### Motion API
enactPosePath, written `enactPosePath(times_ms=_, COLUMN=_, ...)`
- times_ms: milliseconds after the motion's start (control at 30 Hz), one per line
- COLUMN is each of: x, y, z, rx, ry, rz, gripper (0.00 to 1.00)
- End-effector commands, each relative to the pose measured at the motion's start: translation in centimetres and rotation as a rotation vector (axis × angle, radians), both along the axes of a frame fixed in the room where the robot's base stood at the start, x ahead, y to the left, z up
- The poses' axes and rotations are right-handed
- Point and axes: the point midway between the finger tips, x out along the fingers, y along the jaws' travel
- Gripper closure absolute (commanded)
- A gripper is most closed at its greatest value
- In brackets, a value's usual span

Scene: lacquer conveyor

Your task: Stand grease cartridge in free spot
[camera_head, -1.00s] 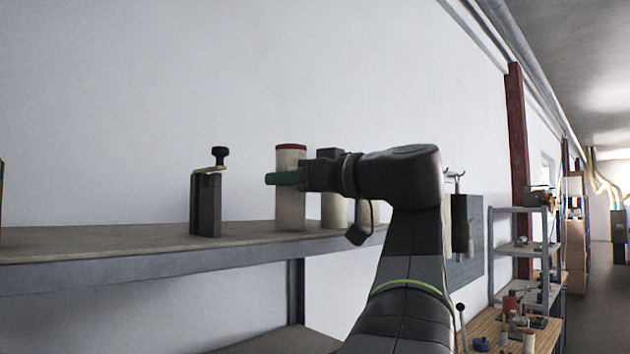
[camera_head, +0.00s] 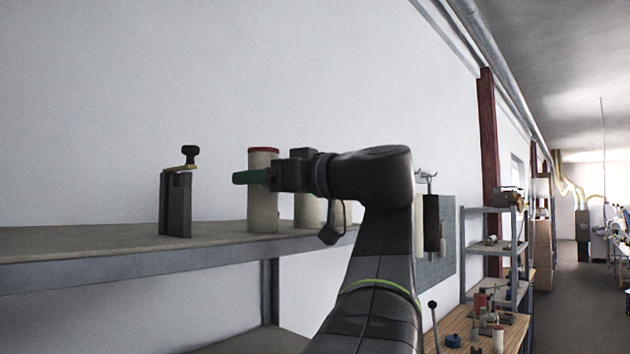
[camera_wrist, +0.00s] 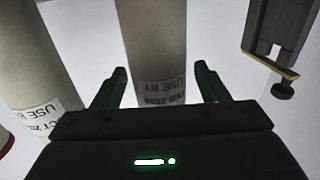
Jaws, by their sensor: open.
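A pale grease cartridge with a red top (camera_head: 263,212) stands upright on the shelf (camera_head: 110,240). My gripper (camera_head: 250,177) reaches in from the right at its upper part, with a green finger crossing in front of it. In the wrist view my gripper (camera_wrist: 162,72) has its two fingers apart, with the pale cartridge (camera_wrist: 155,40) between them and part of its "USE BY" label showing. I see gaps on both sides of it there. A second pale cylinder (camera_head: 307,210) stands just to the right, partly hidden by my arm; a labelled cylinder (camera_wrist: 35,60) shows left in the wrist view.
A dark clamp-like fixture with a black knob (camera_head: 178,205) stands on the shelf to the left; it also shows in the wrist view (camera_wrist: 280,30). Bare shelf lies left of it and between it and the cartridge. A wall (camera_head: 130,80) is behind.

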Motion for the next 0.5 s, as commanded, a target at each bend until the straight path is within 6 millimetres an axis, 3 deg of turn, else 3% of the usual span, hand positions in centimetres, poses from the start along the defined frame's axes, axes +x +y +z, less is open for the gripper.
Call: enactPosePath(times_ms=500, x=-3.1, y=-6.6, z=-0.2, rx=0.001, ry=0.002, rz=-0.007, gripper=0.32)
